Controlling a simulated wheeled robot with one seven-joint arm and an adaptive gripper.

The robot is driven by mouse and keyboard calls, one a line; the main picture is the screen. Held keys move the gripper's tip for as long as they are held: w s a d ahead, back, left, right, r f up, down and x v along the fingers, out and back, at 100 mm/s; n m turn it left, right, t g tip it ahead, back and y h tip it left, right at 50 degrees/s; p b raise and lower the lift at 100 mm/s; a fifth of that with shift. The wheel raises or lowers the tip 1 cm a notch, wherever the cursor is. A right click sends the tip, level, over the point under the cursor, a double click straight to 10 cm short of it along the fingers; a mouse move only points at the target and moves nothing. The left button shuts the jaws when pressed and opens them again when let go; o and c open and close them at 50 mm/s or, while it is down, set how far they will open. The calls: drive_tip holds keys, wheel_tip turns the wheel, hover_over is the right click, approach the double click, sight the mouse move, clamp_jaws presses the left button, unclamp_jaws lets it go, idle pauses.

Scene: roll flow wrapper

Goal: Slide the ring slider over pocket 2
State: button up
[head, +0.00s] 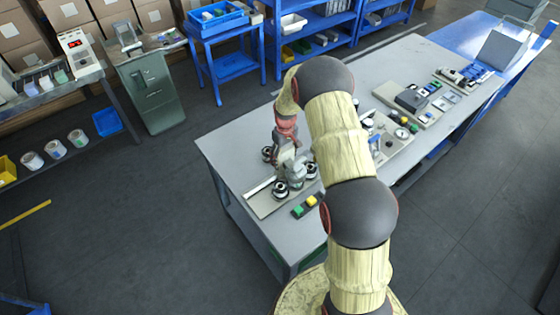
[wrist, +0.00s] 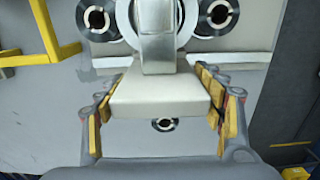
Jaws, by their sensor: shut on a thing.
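The ring slider (wrist: 150,98) has a pale block-like handle, a grey stem and a white ring at the top of the wrist view. My gripper (wrist: 160,86) is shut on the handle, with yellow-padded fingers at its left and right sides. Round black pockets with bright rims lie at the upper left (wrist: 97,18), upper right (wrist: 217,14) and below the handle (wrist: 164,124). The stem hides the ring's middle, so I cannot tell what lies under it. No pocket numbers are readable. In the head view my gripper (head: 292,174) is low over the pale panel (head: 262,206).
More fixtures and a dark box (head: 410,100) stand farther right on the grey table (head: 232,150). The table's left end is clear. My arm hides part of the table.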

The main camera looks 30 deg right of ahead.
drive_tip(key=o, duration=1.7)
drive_tip(key=shift+r, duration=0.1)
wheel_tip(320, 180, up, 12)
drive_tip(key=shift+f, duration=0.1)
drive_tip(key=s+a+r+t+b, duration=0.2)
drive_tip(key=s+a+r, duration=0.3)
drive_tip(key=s, duration=0.6)
drive_tip(key=s+a+r+m+t+b, duration=0.1)
drive_tip(key=s+a+r+b, duration=0.4)
drive_tip(key=s, duration=0.6)
drive_tip(key=s+a+r+m+t+b, duration=0.1)
drive_tip(key=s+a+r, duration=0.5)
drive_tip(key=s, duration=0.6)
drive_tip(key=shift+r+t+b, duration=0.55)
drive_tip(key=shift+t+b, duration=0.25)
drive_tip(key=shift+b, duration=0.6)
